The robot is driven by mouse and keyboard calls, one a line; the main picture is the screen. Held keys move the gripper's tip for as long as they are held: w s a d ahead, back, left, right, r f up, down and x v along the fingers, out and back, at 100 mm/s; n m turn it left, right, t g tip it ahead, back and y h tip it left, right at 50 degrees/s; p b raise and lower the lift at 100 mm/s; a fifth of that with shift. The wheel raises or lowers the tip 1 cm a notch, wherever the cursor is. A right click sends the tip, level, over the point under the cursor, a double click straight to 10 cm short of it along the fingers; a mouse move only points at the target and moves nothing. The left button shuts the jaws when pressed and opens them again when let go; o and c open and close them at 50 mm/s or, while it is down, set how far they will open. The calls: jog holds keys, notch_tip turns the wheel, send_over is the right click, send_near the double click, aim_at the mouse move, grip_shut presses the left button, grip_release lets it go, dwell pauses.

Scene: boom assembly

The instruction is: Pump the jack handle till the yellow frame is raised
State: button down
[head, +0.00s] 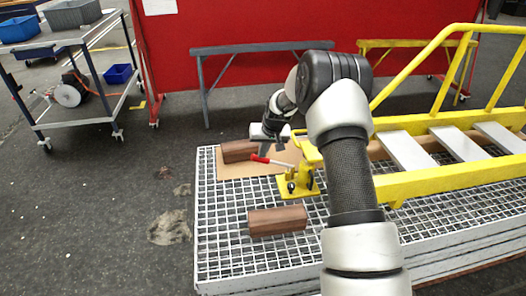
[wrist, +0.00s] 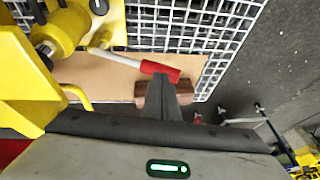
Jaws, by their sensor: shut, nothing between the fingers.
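The jack (head: 298,184) is yellow and stands on the grating under the near end of the yellow frame (head: 425,182). Its handle (head: 268,160) has a red grip and a pale rod, and points left from the jack. In the wrist view the red grip (wrist: 160,71) lies just beyond the fingertips, and the yellow jack body (wrist: 60,32) is at upper left. My gripper (head: 272,148) is shut and empty, close above the handle; it also shows in the wrist view (wrist: 160,80). Whether the fingertips touch the grip I cannot tell.
Wooden blocks lie on the grating, one in front (head: 277,220) and one behind the handle (head: 238,151). A brown board (head: 228,170) lies under the jack area. A grey trestle (head: 205,90) and a red wall stand behind. The floor at left is mostly clear up to a cart (head: 80,40).

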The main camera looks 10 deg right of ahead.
jog(key=shift+a+f+n+h+b, duration=0.2)
jog(key=shift+a+f+h+b, duration=0.65)
jog(key=shift+f+b, duration=0.7)
jog(key=shift+a+f+n+h+b, duration=0.2)
jog(key=shift+a+f+h+b, duration=0.4)
jog(key=shift+f+h+b, duration=0.95)
jog(key=shift+a+f+n+h+b, duration=0.2)
jog(key=shift+a+f+h+b, duration=0.5)
jog(key=shift+f, duration=1.35)
jog(key=shift+s+a+f+y, duration=0.1)
jog(key=shift+f+y, duration=0.05)
jog(key=shift+y, duration=0.15)
jog(key=w+p+v, duration=0.1)
jog(key=p+v, duration=0.2)
jog(key=v, duration=1.1)
jog(key=shift+r, duration=0.3)
